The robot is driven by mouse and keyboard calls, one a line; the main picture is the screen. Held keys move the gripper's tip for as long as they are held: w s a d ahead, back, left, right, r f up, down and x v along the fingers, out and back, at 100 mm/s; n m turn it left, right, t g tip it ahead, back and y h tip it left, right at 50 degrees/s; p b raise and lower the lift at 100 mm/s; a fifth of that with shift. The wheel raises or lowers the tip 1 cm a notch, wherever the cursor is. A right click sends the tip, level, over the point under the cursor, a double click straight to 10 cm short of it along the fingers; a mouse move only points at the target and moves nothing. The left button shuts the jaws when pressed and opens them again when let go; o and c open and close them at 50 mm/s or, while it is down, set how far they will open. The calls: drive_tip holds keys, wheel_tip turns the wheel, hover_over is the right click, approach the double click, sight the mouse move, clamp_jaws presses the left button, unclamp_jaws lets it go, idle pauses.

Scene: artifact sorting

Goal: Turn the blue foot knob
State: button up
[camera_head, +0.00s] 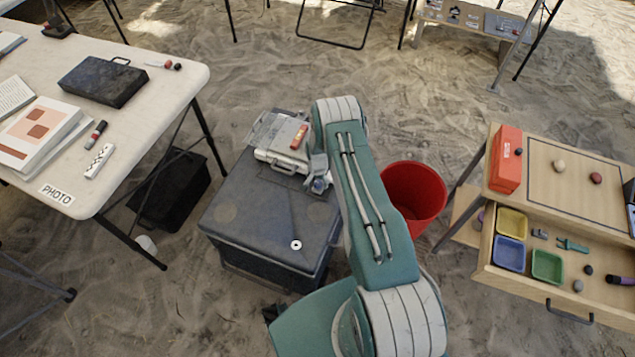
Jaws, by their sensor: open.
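A pale grey device (281,158) sits on top of a large dark case (250,225) in the middle of the head view, with a red-orange piece (300,135) on its upper part. A small bluish round part (319,186) shows at the device's right end, beside my arm; it may be the blue foot knob, but it is too small to be sure. My gripper (318,166) is partly hidden by my arm, just above the right end of the device and close to the bluish part. It is open; I cannot tell whether it touches anything.
A red bucket (414,190) stands right of my arm. A wooden table (550,285) at right has an open drawer with coloured trays and a red box (506,158) on top. A white table (140,60) at left holds a black case and books. Sandy floor lies between.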

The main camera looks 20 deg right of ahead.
wheel_tip(320, 180, up, 12)
idle(0.6)
drive_tip(key=shift+f, duration=0.1)
wheel_tip(320, 180, up, 20)
drive_tip(key=n+t, duration=0.1)
drive_tip(key=n, duration=0.1)
hover_over(317, 182)
drive_tip(key=a, duration=0.3)
drive_tip(key=s+a+r+n+t, duration=0.1)
drive_tip(key=s+a+r, duration=0.15)
drive_tip(key=r, duration=0.45)
drive_tip(key=s+a+r+n+t, duration=0.1)
drive_tip(key=s+r+n, duration=0.1)
drive_tip(key=s+r, duration=0.35)
drive_tip(key=s+a+r+n+t, duration=0.1)
drive_tip(key=s+r, duration=0.3)
drive_tip(key=s, duration=0.3)
drive_tip(key=s+a+r+n, duration=0.2)
drive_tip(key=s+r, duration=0.3)
drive_tip(key=s, duration=0.3)
drive_tip(key=s+a+r+n+t, duration=0.1)
drive_tip(key=s+r, duration=0.4)
drive_tip(key=s, duration=0.3)
drive_tip(key=shift+s+a+n+t, duration=0.2)
drive_tip(key=shift+a+n+t, duration=0.1)
drive_tip(key=shift+a+n, duration=0.1)
drive_tip(key=shift+r, duration=0.1)
